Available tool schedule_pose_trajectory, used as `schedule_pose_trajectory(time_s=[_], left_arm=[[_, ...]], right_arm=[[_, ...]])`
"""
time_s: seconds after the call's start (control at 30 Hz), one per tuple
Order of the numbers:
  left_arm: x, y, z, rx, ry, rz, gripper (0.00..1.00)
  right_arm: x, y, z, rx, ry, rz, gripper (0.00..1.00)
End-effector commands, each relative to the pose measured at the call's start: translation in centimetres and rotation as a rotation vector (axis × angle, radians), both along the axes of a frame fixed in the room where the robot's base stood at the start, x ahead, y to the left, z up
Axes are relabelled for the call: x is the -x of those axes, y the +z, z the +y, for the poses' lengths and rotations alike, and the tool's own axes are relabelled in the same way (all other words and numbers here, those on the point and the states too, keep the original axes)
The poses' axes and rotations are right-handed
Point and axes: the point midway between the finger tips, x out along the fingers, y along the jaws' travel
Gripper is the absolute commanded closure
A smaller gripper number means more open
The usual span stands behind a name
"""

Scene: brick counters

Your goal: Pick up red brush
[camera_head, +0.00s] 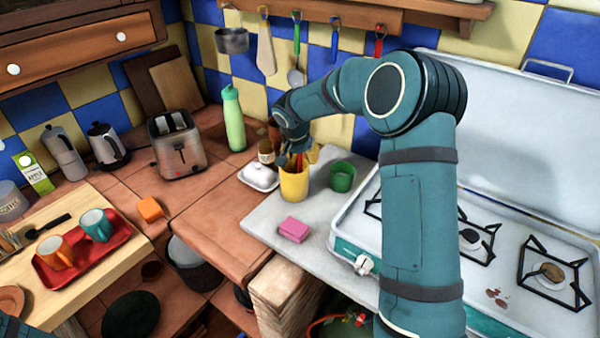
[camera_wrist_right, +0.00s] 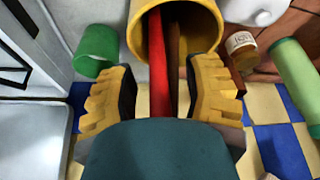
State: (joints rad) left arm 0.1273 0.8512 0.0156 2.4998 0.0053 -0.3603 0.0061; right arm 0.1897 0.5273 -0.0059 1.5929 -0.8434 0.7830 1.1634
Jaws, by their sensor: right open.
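The red brush (camera_wrist_right: 158,75) shows as a long red handle sticking out of the yellow cup (camera_wrist_right: 137,38) in the right wrist view. A brown handle (camera_wrist_right: 175,60) stands beside it in the same cup. My right gripper (camera_wrist_right: 162,92) is open, its two yellow fingers on either side of the handles, apart from them. In the head view the yellow cup (camera_head: 294,186) stands on the grey counter, with my right gripper (camera_head: 298,160) just above its mouth. The gripper partly hides the handles there. My left gripper is out of view.
A green cup (camera_head: 342,177), a white butter dish (camera_head: 259,177) and a small jar (camera_head: 266,152) stand close to the yellow cup. A pink sponge (camera_head: 293,229) lies in front. The stove (camera_head: 480,215) is to the right. Utensils hang on the wall behind.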

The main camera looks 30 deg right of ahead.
Motion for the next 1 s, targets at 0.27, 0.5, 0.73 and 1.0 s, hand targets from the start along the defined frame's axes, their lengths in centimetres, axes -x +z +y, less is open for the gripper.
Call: schedule_pose_trajectory(time_s=[0.27, 0.5, 0.73, 1.0], left_arm=[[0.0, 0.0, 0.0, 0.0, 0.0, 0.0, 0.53], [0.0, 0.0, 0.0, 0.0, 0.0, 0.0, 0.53], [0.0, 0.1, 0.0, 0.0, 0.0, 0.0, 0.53], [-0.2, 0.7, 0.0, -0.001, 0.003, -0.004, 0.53]], right_arm=[[0.0, 0.1, 0.0, 0.001, 0.0, -0.001, 0.97], [0.0, 0.1, 0.0, 0.0, 0.0, 0.0, 1.0], [0.0, 0.3, 0.0, 0.001, 0.0, -0.001, 1.0], [-0.1, 4.5, 0.0, 0.001, -0.002, -0.006, 1.0]])
